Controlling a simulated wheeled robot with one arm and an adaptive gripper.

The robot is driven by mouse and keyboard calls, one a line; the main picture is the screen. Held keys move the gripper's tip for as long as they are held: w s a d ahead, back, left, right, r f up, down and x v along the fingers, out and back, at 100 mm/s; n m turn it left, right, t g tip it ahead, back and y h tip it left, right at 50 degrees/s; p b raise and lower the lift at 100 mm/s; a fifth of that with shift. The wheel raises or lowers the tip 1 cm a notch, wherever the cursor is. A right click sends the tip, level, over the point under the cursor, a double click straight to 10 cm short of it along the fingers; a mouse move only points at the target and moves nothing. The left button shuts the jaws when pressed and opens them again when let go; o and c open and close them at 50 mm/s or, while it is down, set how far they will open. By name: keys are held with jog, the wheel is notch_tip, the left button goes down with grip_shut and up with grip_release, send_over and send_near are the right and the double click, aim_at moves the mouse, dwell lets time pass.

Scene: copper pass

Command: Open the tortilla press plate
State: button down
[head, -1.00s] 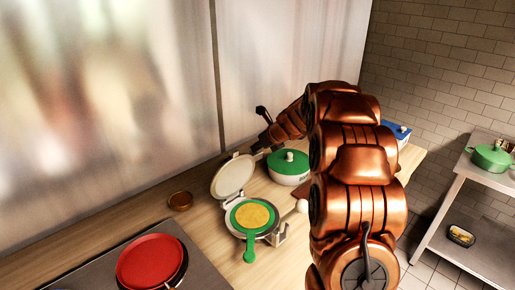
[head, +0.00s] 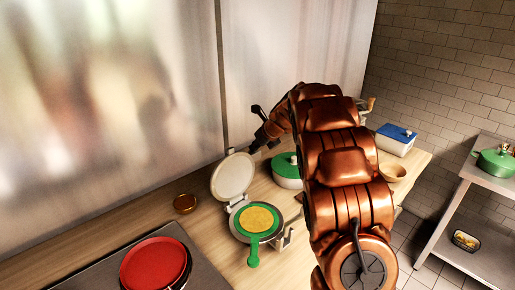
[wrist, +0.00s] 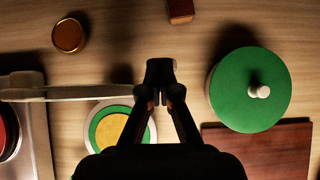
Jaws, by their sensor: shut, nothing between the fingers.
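The tortilla press stands on the wooden counter. Its round pale top plate (head: 233,177) is raised and tilted back toward the wall in the head view. A yellow tortilla (head: 257,219) lies on a green round piece with a handle (head: 252,252) on the lower plate. In the wrist view the raised plate (wrist: 95,92) shows edge-on, left of my gripper (wrist: 160,70). My gripper is shut and empty, close to the right end of that edge; I cannot tell whether it touches. In the head view my gripper (head: 255,146) is beside the plate's upper right, partly dark.
A green-lidded pot (wrist: 250,90) stands right of my gripper, with a brown board (wrist: 260,145) below it. A small brown jar (head: 185,203) is left of the press. A red pan (head: 155,263) sits at the front left. A blue-lidded box (head: 396,138) is farther right.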

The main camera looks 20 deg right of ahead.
jog(key=shift+w+a+f, duration=0.1)
jog(key=shift+w, duration=0.2)
dwell(0.6)
jog(key=shift+w+r, duration=0.2)
jog(key=shift+r, duration=0.2)
jog(key=w+a+r, duration=0.1)
jog(key=w+r, duration=0.3)
jog(key=r, duration=0.4)
jog(key=shift+a, duration=0.15)
jog(key=shift+r, duration=0.1)
jog(key=shift+s+a, duration=0.1)
